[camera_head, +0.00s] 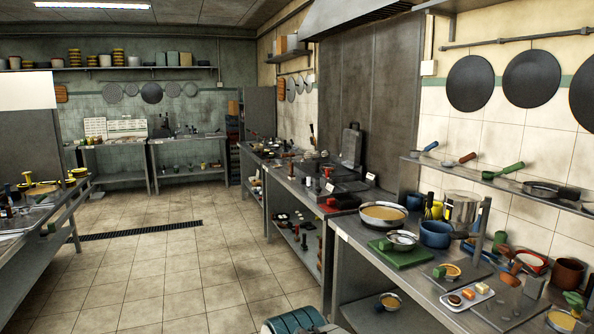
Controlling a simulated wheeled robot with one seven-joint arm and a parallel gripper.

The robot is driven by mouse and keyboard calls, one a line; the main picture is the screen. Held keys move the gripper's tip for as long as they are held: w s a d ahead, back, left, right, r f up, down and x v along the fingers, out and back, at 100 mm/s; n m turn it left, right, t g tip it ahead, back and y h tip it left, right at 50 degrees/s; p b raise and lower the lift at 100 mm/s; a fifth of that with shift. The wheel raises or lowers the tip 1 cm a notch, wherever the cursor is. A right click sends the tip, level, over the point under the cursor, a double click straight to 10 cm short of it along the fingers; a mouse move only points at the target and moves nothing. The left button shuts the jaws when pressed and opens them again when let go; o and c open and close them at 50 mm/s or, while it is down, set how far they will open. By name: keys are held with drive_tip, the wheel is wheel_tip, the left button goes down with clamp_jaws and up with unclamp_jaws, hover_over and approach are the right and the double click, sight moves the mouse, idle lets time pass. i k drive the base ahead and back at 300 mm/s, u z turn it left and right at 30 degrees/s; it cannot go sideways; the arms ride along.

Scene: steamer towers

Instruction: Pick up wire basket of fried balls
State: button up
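I cannot make out a wire basket of fried balls with certainty in the head view. A small round metal vessel (566,321) at the bottom right corner of the near counter is cut off by the frame edge, and I cannot tell what is in it. Another small round metal vessel (402,239) rests on a green board, its contents too small to tell. My gripper is not in view.
The right counter (349,235) is crowded: a wide pan (383,214), a blue pot (435,234), a white plate of food (468,298). A wall shelf (505,183) hangs above. The tiled floor (190,270) is clear between this counter and the left one (40,250).

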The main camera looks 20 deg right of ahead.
sight(332, 169)
drive_tip(key=k, duration=0.6)
drive_tip(key=u, duration=0.15)
drive_tip(key=i, duration=4.6)
drive_tip(key=z, duration=0.6)
drive_tip(key=i, duration=1.5)
drive_tip(key=z, duration=1.45)
drive_tip(key=i, duration=0.8)
drive_tip(key=z, duration=1.4)
drive_tip(key=i, duration=0.6)
drive_tip(key=z, duration=0.25)
